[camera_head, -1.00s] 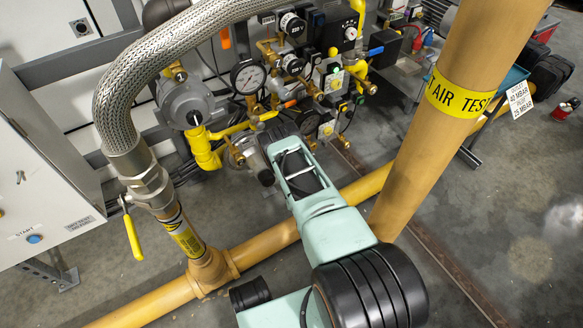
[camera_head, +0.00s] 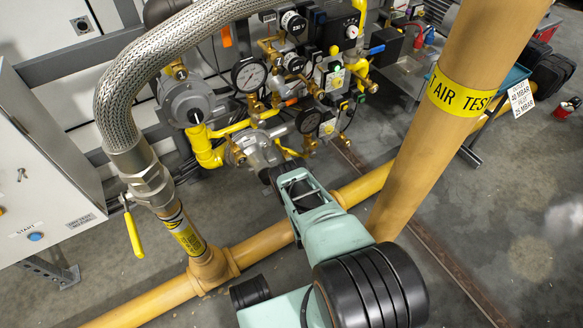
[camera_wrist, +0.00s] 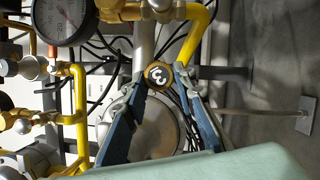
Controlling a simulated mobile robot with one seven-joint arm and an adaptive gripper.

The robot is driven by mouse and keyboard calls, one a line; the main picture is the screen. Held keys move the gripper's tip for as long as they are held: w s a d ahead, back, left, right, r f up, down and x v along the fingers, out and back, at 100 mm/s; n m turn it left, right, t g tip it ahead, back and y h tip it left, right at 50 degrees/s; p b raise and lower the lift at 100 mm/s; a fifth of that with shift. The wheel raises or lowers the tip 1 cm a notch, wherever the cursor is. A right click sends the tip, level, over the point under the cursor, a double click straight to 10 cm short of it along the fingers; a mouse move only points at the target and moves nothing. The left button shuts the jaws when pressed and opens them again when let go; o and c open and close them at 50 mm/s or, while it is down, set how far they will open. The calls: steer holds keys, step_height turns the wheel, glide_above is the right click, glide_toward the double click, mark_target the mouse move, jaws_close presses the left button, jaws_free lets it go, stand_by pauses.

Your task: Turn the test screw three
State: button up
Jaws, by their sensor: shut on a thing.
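Test screw three (camera_wrist: 159,75) is a small round brass-coloured cap with a white "3" on a dark face, in the middle of the wrist view. The "3" appears tilted. My gripper (camera_wrist: 161,72) has its two blue fingers on either side of the screw, with their tips closed on it. In the head view my pale green wrist reaches toward the lower part of the valve assembly, below the gauges. The fingertips and the screw cannot be made out clearly there.
A dial gauge (camera_head: 249,74) and yellow pipework (camera_head: 206,150) crowd the area around my gripper. A braided hose (camera_head: 120,90) arches on the left. A thick upright pipe (camera_head: 440,130) with a yellow band stands close to my arm. Open floor lies at the right.

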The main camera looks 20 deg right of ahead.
steer(key=shift+d+n+t, duration=0.1)
steer(key=shift+n+t, duration=0.2)
steer(key=shift+n, duration=0.3)
steer(key=o, duration=1.2)
steer(key=shift+c, duration=0.2)
steer(key=shift+r, duration=0.1)
steer(key=o, duration=0.7)
step_height(320, 180, up, 7)
steer(key=shift+w, duration=0.15)
step_height(320, 180, up, 2)
steer(key=shift+r, duration=0.2)
steer(key=c, duration=0.7)
steer(key=shift+s+r, duration=0.2)
steer(key=shift+r, duration=0.05)
